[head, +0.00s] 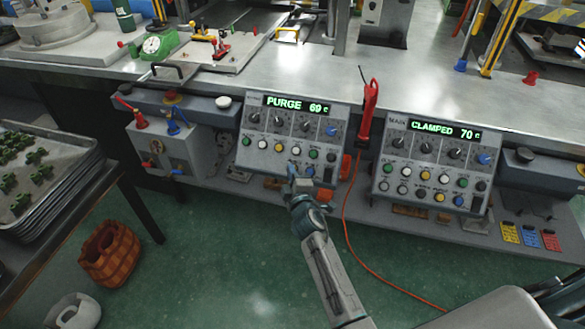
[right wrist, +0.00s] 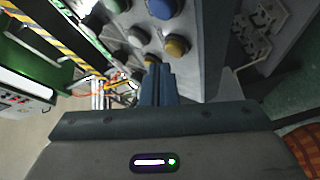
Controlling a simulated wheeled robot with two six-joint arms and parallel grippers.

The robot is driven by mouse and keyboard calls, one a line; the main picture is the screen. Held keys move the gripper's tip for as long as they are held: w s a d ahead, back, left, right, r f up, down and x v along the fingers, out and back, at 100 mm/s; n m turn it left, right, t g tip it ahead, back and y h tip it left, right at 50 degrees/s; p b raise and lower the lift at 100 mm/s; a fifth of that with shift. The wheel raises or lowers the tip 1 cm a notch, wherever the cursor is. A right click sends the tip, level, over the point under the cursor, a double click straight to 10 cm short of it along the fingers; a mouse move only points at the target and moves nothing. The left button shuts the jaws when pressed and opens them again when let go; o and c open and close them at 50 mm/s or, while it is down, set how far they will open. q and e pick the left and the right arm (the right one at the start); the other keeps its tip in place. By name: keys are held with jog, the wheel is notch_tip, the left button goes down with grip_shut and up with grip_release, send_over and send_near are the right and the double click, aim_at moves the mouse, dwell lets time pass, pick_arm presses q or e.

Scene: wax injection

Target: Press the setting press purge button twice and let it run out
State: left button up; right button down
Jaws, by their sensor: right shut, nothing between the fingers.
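The left control panel (head: 290,130) has a lit display (head: 297,104) reading "PURGE 69 c", with knobs and rows of coloured buttons below. The right control panel (head: 433,165) has a display (head: 443,130) reading "CLAMPED 70 c". My right gripper (head: 291,171) is shut and empty, at the lower button row of the left panel. In the right wrist view its closed fingertips (right wrist: 157,72) point at the panel, beside a yellow button (right wrist: 177,46) and below a blue button (right wrist: 162,8). Whether they touch a button I cannot tell. The button labels are too small to read. My left gripper is out of view.
A red tool (head: 370,100) with a trailing red cord hangs between the panels. A valve box (head: 170,150) with red and blue handles is left of the left panel. Trays of green parts (head: 50,170) stand far left. A wooden bucket (head: 110,253) is on the floor.

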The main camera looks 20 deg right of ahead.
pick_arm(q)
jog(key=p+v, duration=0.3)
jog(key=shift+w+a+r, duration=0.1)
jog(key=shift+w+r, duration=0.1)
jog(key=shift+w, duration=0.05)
pick_arm(e)
jog(key=s+a+r, duration=0.2)
jog(key=s+r, duration=0.1)
jog(key=shift+s+a+r, duration=0.1)
jog(key=shift+r, duration=0.05)
